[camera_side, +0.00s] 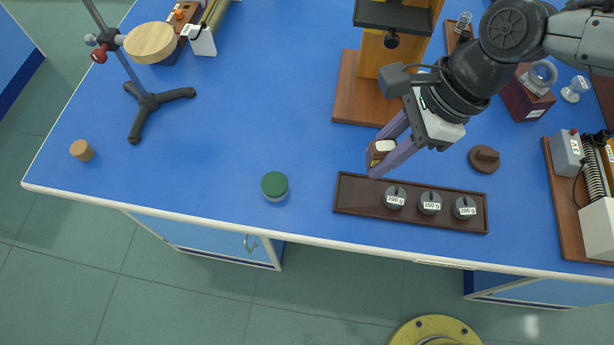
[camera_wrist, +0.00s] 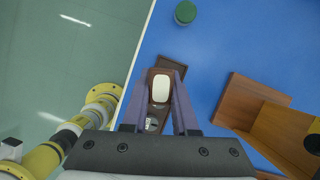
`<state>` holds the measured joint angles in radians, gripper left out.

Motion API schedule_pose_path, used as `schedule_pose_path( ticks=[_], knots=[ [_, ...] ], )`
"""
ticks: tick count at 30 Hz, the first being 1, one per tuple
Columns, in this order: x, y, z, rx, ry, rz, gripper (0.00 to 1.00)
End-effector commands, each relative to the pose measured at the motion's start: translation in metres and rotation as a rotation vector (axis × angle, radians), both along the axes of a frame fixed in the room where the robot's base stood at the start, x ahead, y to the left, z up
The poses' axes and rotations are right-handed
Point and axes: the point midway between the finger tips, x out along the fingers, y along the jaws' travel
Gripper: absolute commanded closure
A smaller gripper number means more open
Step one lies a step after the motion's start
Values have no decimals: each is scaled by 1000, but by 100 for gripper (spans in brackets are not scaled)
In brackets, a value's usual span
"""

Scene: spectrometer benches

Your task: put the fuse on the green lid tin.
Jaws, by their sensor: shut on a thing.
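The fuse (camera_side: 384,147) is a small brown block with a white top face. My gripper (camera_side: 379,156) is shut on it, with one purple finger on each side. It is held over the left part of the dark wooden tray, apart from the tin. In the wrist view the fuse (camera_wrist: 161,88) shows its white face between the fingertips (camera_wrist: 161,92). The green lid tin (camera_side: 274,184) stands upright near the bench's front edge, left of my gripper, with nothing on its lid. The tin also shows at the top of the wrist view (camera_wrist: 185,13).
The dark wooden tray (camera_side: 352,197) holds slotted weights labelled 200 g. A wooden stand (camera_side: 355,95) is behind my gripper. A brown knobbed disc (camera_side: 484,158) lies right, a cork (camera_side: 82,150) far left. The blue bench between tray and tin is clear.

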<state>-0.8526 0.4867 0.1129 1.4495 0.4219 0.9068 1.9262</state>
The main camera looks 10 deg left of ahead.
Motion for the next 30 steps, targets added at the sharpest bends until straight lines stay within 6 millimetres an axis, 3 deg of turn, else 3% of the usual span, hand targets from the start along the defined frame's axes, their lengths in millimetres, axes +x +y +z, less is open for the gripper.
schedule_pose_path(
  ticks=[3,10,26,30],
  knots=[
    [-26,27,-4,2,-6,74,100],
    [-47,46,-12,-6,-1,126,100],
    [-10,121,-52,-6,0,129,100],
    [-2,137,-73,-9,1,127,100]
  ],
)
